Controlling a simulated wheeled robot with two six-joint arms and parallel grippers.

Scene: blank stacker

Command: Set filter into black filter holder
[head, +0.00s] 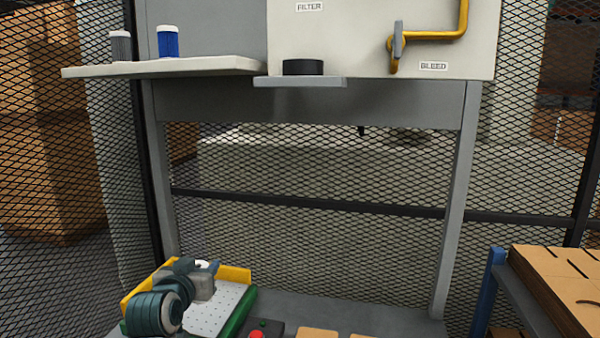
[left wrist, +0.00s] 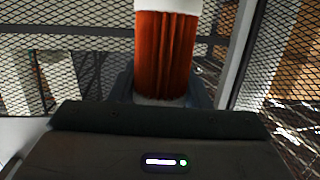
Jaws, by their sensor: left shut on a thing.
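The black filter holder (head: 303,67) is a short round cup on a small grey ledge below the FILTER label. My left gripper (head: 206,268) is low at the left in the head view, well below the holder. It is shut on an orange-red pleated filter (left wrist: 166,55) with white end caps, upright in the left wrist view. In the head view the gripper hides most of this filter; only a small white bit shows. The inside of the holder cannot be seen. My right gripper is not in view.
A blue filter (head: 168,42) and a grey filter (head: 121,47) stand on the white shelf (head: 215,66) left of the holder. A yellow pipe with a valve handle (head: 398,40) is to its right. A perforated white tray (head: 215,308) lies below my left gripper.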

